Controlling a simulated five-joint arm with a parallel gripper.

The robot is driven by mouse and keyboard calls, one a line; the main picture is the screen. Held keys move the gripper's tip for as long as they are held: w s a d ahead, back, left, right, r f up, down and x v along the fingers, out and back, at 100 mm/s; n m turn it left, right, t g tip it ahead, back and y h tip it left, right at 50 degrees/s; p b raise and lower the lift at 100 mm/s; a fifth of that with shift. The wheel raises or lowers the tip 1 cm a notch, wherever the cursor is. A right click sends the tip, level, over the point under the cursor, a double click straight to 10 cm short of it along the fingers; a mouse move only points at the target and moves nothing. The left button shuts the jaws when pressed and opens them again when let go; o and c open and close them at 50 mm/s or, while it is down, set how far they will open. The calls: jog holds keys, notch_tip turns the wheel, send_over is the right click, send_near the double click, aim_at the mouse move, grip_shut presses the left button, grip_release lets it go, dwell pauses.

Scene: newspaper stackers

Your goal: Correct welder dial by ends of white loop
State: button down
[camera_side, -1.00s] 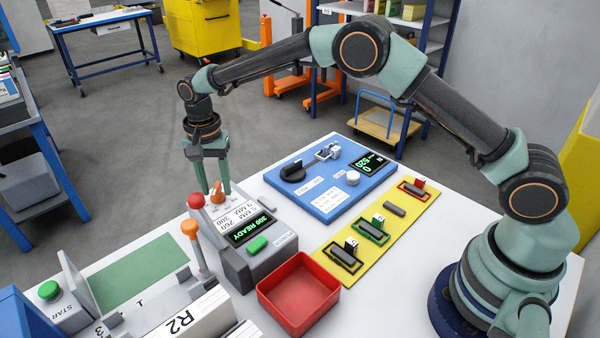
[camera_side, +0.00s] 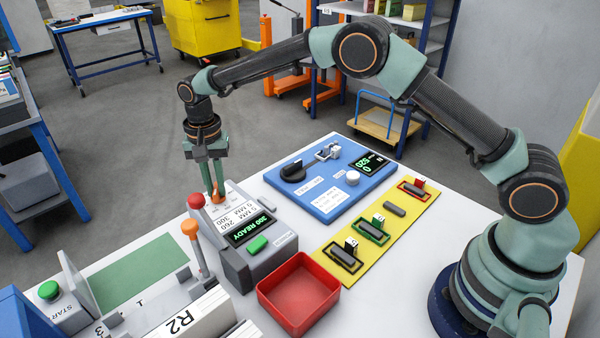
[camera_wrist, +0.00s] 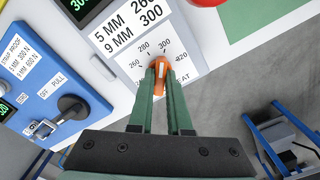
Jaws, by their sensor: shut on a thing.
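The welder (camera_side: 243,262) is a grey box with a green-lit display (camera_side: 250,228) reading "300 READY". My gripper (camera_side: 216,190) is shut on the dial from above, one finger on each side. The fingers (camera_wrist: 160,90) partly hide the dial in both views. A white card (camera_wrist: 128,20) beside it lists 5 MM and 9 MM, with 300 by 9 MM. I cannot make out a white loop.
A red ball knob (camera_side: 196,201) and an orange-topped lever (camera_side: 190,228) stand close to the welder. A blue panel (camera_side: 330,205), a yellow strip (camera_side: 342,252) with small tools and a red tray (camera_side: 272,299) lie nearby. A paper stack marked R2 (camera_side: 205,318) is in front.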

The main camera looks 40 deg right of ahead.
aim_at(216, 188)
jog(key=n, duration=0.4)
jog(key=shift+r, duration=0.1)
jog(key=shift+n, duration=1.6)
jog(key=c, duration=0.9)
grip_release()
jog(key=shift+o, duration=0.2)
notch_tip(216, 188, up, 12)
jog(key=shift+d+r, duration=0.1)
jog(key=shift+r, duration=0.05)
